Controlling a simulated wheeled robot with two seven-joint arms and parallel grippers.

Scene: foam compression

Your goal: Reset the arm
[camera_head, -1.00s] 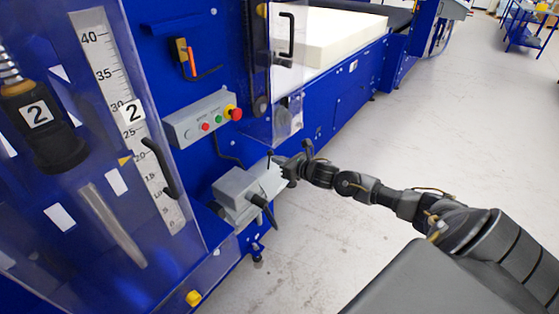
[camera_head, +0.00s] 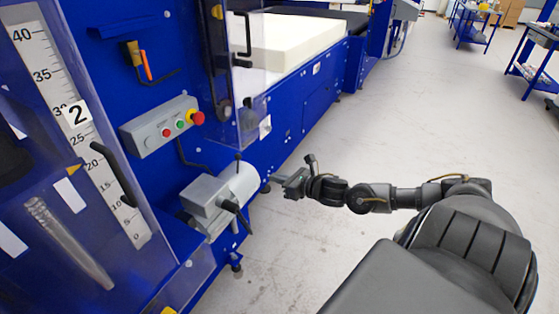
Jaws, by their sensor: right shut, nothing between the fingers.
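My right arm comes in from the right and stretches across to the left, low over the floor. My right gripper (camera_head: 277,181) is shut and empty. It is beside the right end of the grey motor-like unit (camera_head: 220,196) on the blue machine; whether it touches the unit is hard to tell, but a small gap seems to show. My left arm and gripper are not in view.
The blue machine (camera_head: 290,125) fills the left side. It carries a control box (camera_head: 160,125) with a red knob, a ruler scale (camera_head: 85,130) and a white foam block (camera_head: 300,42). Blue carts (camera_head: 475,22) stand far right. The grey floor (camera_head: 430,120) between is clear.

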